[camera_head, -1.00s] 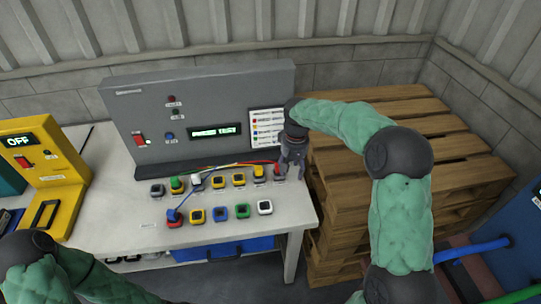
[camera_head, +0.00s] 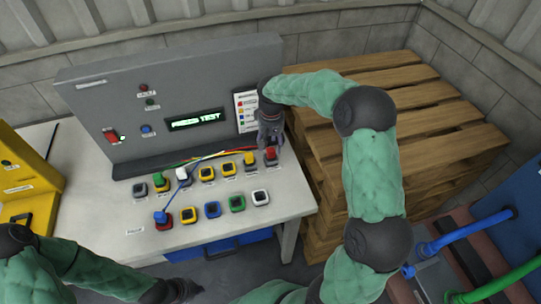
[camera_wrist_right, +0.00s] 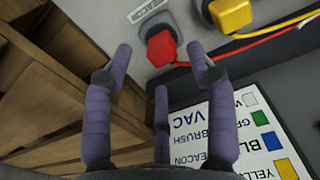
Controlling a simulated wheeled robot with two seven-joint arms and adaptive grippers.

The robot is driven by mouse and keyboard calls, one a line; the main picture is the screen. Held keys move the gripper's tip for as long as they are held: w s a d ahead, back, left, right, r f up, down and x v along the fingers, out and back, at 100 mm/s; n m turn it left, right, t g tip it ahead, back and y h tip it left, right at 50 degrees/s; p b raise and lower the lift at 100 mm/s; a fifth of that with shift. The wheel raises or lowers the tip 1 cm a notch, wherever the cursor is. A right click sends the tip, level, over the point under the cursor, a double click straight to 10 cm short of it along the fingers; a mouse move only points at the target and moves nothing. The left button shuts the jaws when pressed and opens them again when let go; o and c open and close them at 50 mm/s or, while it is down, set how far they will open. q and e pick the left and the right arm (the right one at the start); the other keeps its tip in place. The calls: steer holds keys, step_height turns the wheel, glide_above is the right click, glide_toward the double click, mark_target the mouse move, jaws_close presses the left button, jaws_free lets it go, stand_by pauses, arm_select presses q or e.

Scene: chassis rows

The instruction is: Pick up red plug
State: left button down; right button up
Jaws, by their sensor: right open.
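The red plug (camera_head: 271,154) sits in the socket at the right end of the back row on the bench, with a red cable. In the right wrist view the red plug (camera_wrist_right: 160,47) is upright in a grey socket labelled "BEACON". My right gripper (camera_head: 270,140) is just behind the plug in the head view. In the wrist view its three fingers (camera_wrist_right: 160,65) are spread open and empty, with the plug just beyond the tips and between the upper two. My left gripper (camera_head: 183,290) is low at the bottom edge, away from the plug; its fingers are unclear.
A yellow plug (camera_head: 249,158) with its cable stands close to the left of the red plug. The grey test panel (camera_head: 170,95) with a label card (camera_head: 246,109) rises behind. Wooden pallets (camera_head: 420,150) are stacked at the right. Other sockets fill the bench front.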

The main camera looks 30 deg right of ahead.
mark_target(271, 150)
steer(key=f+b, duration=0.2)
steer(key=f, duration=0.3)
steer(key=shift+w, duration=0.2)
jaws_close()
